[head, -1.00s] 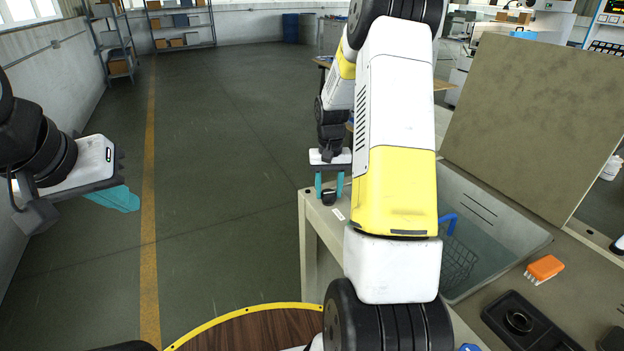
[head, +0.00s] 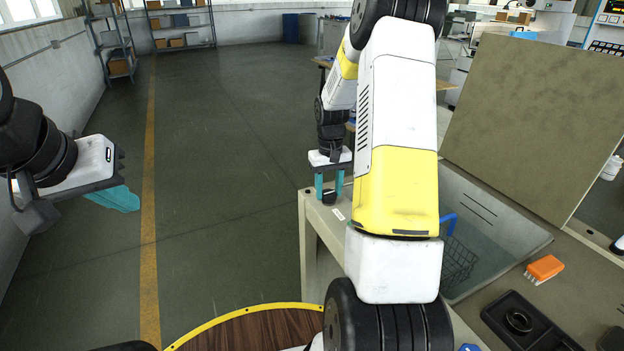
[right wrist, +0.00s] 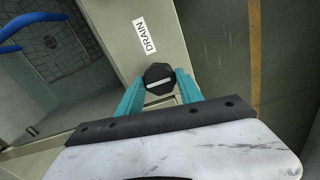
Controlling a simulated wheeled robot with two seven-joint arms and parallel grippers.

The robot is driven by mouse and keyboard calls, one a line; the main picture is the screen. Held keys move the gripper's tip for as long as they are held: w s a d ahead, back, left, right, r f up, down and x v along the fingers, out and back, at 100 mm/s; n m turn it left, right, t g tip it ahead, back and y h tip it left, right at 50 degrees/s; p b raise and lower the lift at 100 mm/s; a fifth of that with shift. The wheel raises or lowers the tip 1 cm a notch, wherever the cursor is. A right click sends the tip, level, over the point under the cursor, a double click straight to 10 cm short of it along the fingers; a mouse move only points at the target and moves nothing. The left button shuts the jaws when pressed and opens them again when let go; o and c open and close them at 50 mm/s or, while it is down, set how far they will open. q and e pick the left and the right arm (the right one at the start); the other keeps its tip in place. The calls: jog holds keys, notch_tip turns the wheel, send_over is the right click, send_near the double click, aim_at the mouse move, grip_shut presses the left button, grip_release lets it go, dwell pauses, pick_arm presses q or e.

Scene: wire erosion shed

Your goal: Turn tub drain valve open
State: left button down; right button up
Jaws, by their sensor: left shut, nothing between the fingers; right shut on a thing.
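The drain valve knob (right wrist: 158,70) is black and many-sided with a white line across its face. In the right wrist view the line runs nearly level, from one finger towards the other. A white label reading DRAIN (right wrist: 145,36) is beside it on the tub's rim. My right gripper (right wrist: 160,86) is shut on the knob, a teal finger on either side. In the head view the knob (head: 329,197) is at the rim's left corner, below my right gripper (head: 330,186). My left gripper (head: 124,199) is shut and empty over the floor at the left.
The tub (head: 490,222) holds a wire basket (head: 459,263) with a blue handle. An orange brush (head: 544,268) and a black tray (head: 530,325) are on the worktop at the right. A tan panel (head: 545,120) stands behind the tub. The floor at the left is open.

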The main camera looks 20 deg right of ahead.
jog(key=o, duration=1.4)
notch_tip(320, 180, up, 8)
jog(key=shift+f, duration=0.1)
jog(key=shift+s+a+r, duration=0.1)
jog(key=shift+a+r, duration=0.05)
jog(key=shift+r, duration=0.25)
notch_tip(320, 180, up, 7)
jog(key=t, duration=0.1)
send_over(328, 193)
jog(key=s+a, duration=0.4)
jog(key=s+a+r+t, duration=0.2)
jog(key=s+a+r, duration=0.2)
jog(key=s+r, duration=0.2)
jog(key=s+a+r+t, duration=0.1)
jog(key=s+a, duration=0.1)
jog(key=s, duration=0.2)
jog(key=s+a+r+t+y, duration=0.1)
jog(key=s, duration=0.4)
jog(key=s+a+t+y, duration=0.1)
jog(key=s+a, duration=0.1)
jog(key=s, duration=0.3)
jog(key=shift+s+a+r+n, duration=0.25)
jog(key=shift+a+r+n, duration=0.05)
jog(key=shift+r, duration=0.1)
